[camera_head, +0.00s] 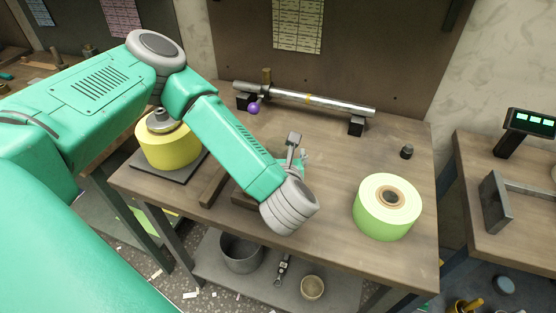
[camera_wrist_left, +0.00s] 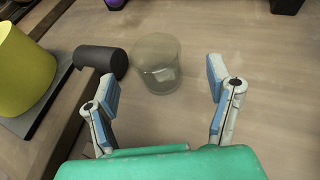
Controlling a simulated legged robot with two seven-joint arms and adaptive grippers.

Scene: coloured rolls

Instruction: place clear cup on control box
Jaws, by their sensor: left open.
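The clear cup (camera_wrist_left: 158,62) stands upright on the wooden workbench in the left wrist view. My left gripper (camera_wrist_left: 162,84) is open, its two fingers apart, with the cup beyond the fingertips and roughly between them. No finger visibly touches the cup. In the head view the left gripper (camera_head: 297,156) is partly hidden behind its own wrist, and I cannot make out the cup clearly there. A black device with a green-lit display (camera_head: 530,123), possibly the control box, stands on the right-hand table. My right gripper is not in view.
A yellow roll (camera_head: 168,150) sits on a dark plate at left. A pale green roll (camera_head: 384,210) stands at the bench's right. A black cylinder (camera_wrist_left: 101,60) lies left of the cup. A metal rod (camera_head: 305,97) and purple ball (camera_head: 254,108) are behind. A gap separates the tables.

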